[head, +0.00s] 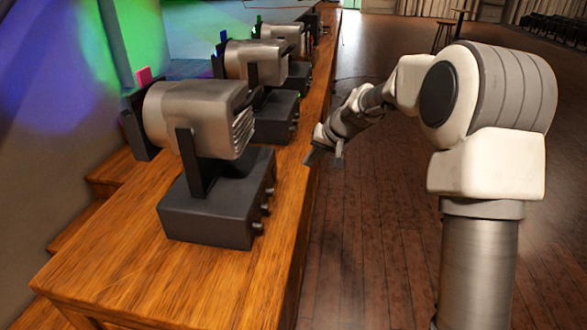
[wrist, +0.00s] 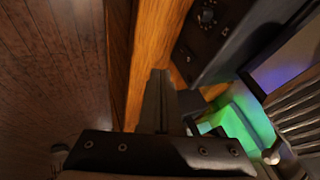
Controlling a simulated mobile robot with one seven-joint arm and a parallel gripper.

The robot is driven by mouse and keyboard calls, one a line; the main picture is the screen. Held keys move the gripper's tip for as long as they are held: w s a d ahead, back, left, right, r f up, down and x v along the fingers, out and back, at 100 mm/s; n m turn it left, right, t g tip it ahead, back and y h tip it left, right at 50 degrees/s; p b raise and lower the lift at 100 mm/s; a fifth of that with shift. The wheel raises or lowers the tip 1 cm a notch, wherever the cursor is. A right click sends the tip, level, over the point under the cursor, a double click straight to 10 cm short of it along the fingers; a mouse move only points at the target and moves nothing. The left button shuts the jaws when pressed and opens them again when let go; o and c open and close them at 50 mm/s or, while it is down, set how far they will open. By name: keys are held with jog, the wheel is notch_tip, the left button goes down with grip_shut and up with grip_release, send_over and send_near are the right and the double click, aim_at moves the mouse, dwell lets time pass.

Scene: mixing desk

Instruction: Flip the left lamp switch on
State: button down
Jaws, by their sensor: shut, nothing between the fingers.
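Three silver lamps on dark box bases stand in a row on the wooden desk: the nearest lamp (head: 200,118), the middle lamp (head: 255,62) and the far lamp (head: 283,36). The nearest base (head: 210,208) has several small dark knobs or switches (head: 265,208) on its right side; their on or off state is too small to tell. My gripper (head: 323,154) is shut and empty beside the desk's right edge, apart from the bases. In the wrist view my gripper (wrist: 160,76) points along the desk edge, with a dark box (wrist: 222,38) bearing a round knob (wrist: 207,18) ahead to the right.
The desk's wooden top (head: 150,272) is bare in front of the nearest lamp. The wooden floor (head: 370,235) right of the desk is open. A stool (head: 445,35) stands far off at the back.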

aim_at(274, 173)
jog(key=b+x, duration=0.1)
jog(key=x, duration=0.7)
jog(key=shift+a+f, duration=0.1)
jog(key=shift+f, duration=0.2)
jog(key=a, duration=0.2)
jog(key=w+a+f+b, duration=0.1)
jog(key=shift+w+a, duration=0.2)
jog(key=shift+a, duration=0.4)
jog(key=shift+a+f, duration=0.15)
jog(key=shift+a, duration=0.15)
